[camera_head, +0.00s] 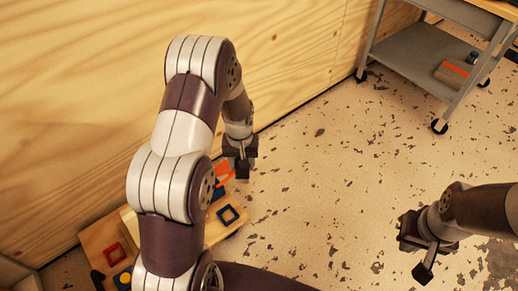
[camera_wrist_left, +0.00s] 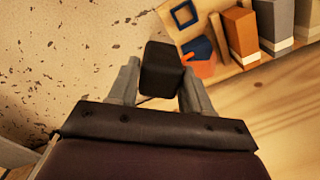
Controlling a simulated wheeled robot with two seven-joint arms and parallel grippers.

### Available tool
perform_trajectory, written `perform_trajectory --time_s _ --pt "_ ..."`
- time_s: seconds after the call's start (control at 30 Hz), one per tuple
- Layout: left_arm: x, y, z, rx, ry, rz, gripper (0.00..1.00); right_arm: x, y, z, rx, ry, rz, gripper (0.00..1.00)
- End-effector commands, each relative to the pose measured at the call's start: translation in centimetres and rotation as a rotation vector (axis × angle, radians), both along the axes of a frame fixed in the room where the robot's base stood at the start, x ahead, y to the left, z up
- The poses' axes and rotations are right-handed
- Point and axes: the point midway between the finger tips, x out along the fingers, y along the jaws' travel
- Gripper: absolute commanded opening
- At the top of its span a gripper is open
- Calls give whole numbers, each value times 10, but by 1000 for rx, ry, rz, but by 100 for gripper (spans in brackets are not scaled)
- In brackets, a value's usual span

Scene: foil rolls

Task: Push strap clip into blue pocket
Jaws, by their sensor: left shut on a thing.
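My left gripper (camera_head: 240,160) hangs near the wooden board by the wall. In the left wrist view, its two grey fingers are shut on a black block (camera_wrist_left: 162,68), which may be the strap clip. A blue square frame (camera_head: 228,214), perhaps the blue pocket, lies on the board; it also shows in the left wrist view (camera_wrist_left: 184,13), apart from the black block. A solid blue piece (camera_wrist_left: 198,48) and an orange piece (camera_wrist_left: 206,68) lie near the fingers. My right gripper (camera_head: 415,252) is open and empty over the floor at the right.
The wooden board (camera_head: 98,237) also carries a red square frame (camera_head: 115,254). An orange block (camera_wrist_left: 240,32) and a grey block (camera_wrist_left: 274,20) stand on it. A plywood wall (camera_head: 70,90) rises behind. A grey cart (camera_head: 425,66) stands at the back right; the floor between is clear.

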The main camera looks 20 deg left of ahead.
Motion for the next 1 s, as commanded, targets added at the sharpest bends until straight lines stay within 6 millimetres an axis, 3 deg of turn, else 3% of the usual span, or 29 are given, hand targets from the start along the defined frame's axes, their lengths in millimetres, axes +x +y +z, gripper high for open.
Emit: perform_trajectory --time_s 0.03,0.2,0.4,0.67,1.0 --pt "-7 9 -25 0 4 66 16 0 0 -13 0 0 0 0" --pt "-31 37 -87 2 3 343 16 0 0 -32 0 0 0 0" --pt "-53 57 -140 3 0 645 16 0 0 -46 0 0 0 0" --pt "-59 61 -156 3 -3 731 16 0 0 -53 0 0 0 0" --pt "-59 61 -189 3 -2 728 16 0 0 -90 0 0 0 0"
